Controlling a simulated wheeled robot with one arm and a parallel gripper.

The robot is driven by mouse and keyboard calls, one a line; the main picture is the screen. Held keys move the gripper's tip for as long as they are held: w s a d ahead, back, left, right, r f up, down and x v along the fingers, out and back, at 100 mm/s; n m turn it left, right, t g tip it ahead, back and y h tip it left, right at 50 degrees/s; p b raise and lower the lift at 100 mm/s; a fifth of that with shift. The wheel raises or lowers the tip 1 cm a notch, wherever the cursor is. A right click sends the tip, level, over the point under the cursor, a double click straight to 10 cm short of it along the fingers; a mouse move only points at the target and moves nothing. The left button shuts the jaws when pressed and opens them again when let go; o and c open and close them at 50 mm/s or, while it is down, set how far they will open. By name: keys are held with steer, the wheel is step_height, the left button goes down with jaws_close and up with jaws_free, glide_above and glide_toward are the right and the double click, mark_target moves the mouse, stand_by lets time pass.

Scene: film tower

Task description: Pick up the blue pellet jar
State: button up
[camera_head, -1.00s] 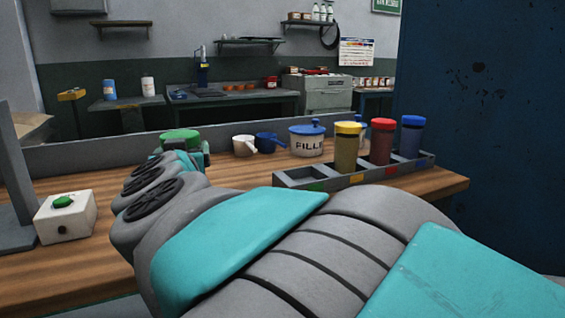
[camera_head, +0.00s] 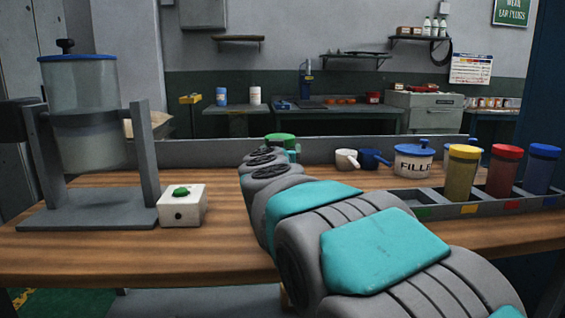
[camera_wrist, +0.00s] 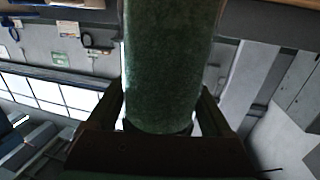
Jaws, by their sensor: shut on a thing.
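The blue pellet jar (camera_head: 541,170) stands upright in the right end of the grey rack (camera_head: 425,213), at the right of the head view. Beside it in the rack stand a red jar (camera_head: 503,172) and a yellow jar (camera_head: 461,175). The rack's left compartment, with a green tag, is empty. My gripper (camera_wrist: 160,112) is shut on a green jar (camera_wrist: 168,65), which fills the middle of the wrist view. In the head view its green lid (camera_head: 281,138) shows beyond my arm, well left of the blue jar. My arm hides most of the gripper there.
A clear tank with a blue lid (camera_head: 78,85) stands in a grey frame at the left. A white box with a green button (camera_head: 182,205) is beside it.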

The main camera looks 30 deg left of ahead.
steer(key=shift+f+b, duration=0.7)
steer(key=shift+f, duration=0.7)
steer(key=shift+f, duration=0.15)
steer(key=o, duration=1.5)
